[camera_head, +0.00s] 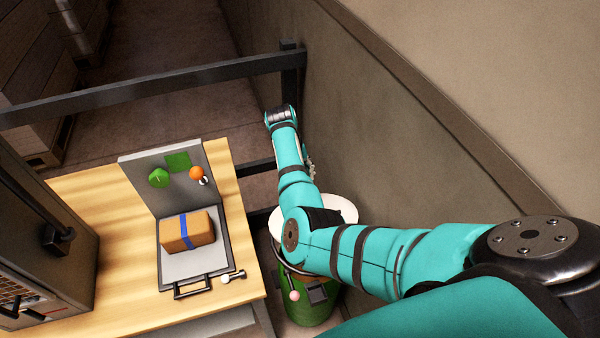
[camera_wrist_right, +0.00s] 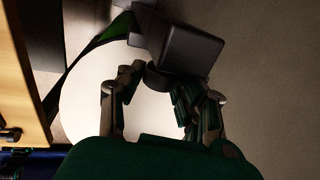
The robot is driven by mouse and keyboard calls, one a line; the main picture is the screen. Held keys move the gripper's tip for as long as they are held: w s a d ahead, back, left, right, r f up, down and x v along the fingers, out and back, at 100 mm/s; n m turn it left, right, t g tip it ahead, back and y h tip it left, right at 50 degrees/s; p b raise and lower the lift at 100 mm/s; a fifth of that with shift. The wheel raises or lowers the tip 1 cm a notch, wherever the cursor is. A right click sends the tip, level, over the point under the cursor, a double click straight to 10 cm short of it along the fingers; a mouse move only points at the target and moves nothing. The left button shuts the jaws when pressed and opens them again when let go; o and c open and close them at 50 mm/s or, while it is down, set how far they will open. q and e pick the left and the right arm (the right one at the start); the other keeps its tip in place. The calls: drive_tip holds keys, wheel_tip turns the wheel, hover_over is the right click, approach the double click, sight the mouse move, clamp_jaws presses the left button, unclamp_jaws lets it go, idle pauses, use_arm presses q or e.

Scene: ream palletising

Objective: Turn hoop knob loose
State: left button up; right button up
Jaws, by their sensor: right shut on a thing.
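The round bin (camera_head: 322,312) is green with a pale round top (camera_head: 345,208), and stands beside the table under my right arm. The pale top also fills the middle of the right wrist view (camera_wrist_right: 85,105). There, the dark knob (camera_wrist_right: 156,78) sits below a black block (camera_wrist_right: 188,48), at the rim of the pale top. My right gripper (camera_wrist_right: 160,88) is shut on this knob, with a finger on either side. In the head view my right gripper (camera_head: 310,166) is mostly hidden behind my forearm. My left gripper is not in view.
A black rail (camera_head: 160,82) crosses behind. A wall (camera_head: 390,120) stands close on the right. A dark cabinet (camera_head: 40,210) stands at left.

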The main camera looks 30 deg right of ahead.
drive_tip(key=h+b, duration=0.1)
drive_tip(key=b, duration=0.1)
drive_tip(key=h+b, duration=0.2)
drive_tip(key=shift+w+a+f+g, duration=0.1)
drive_tip(key=shift+a+f+g, duration=0.1)
drive_tip(key=shift+f+g, duration=0.2)
drive_tip(key=shift+r+h+b, duration=0.25)
drive_tip(key=shift+h+b, duration=0.15)
drive_tip(key=shift+b, duration=0.15)
drive_tip(key=shift+r, duration=0.1)
drive_tip(key=o, duration=1.2)
